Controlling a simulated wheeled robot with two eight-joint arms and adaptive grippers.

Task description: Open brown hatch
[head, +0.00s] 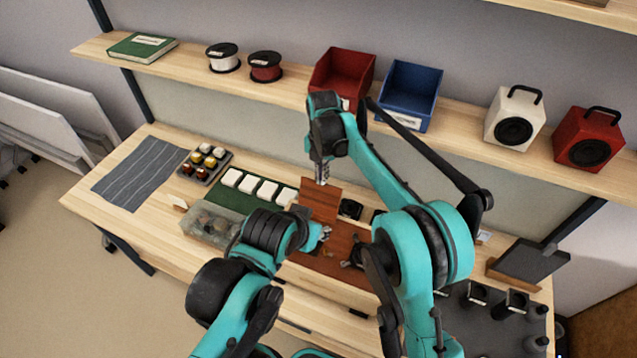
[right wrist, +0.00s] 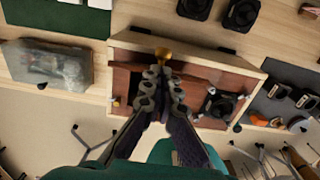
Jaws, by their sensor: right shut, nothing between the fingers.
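A brown wooden panel (head: 319,203), which looks like the hatch, stands up at the far left of a brown-topped box (head: 345,240) on the table. My right gripper (head: 322,180) points down at the panel's top edge, shut and empty. In the right wrist view, the gripper (right wrist: 160,75) is over the box, which has a pale wooden rim (right wrist: 185,48). A brass-coloured knob (right wrist: 162,54) shows just beyond the fingertips; contact is unclear. My left gripper (head: 322,236) is low at the box's left side, its fingers too small to read.
A clear container (head: 210,222) sits left of the box, with white blocks (head: 258,187) on a green mat behind. The shelf above holds a red bin (head: 342,72) and blue bin (head: 409,88).

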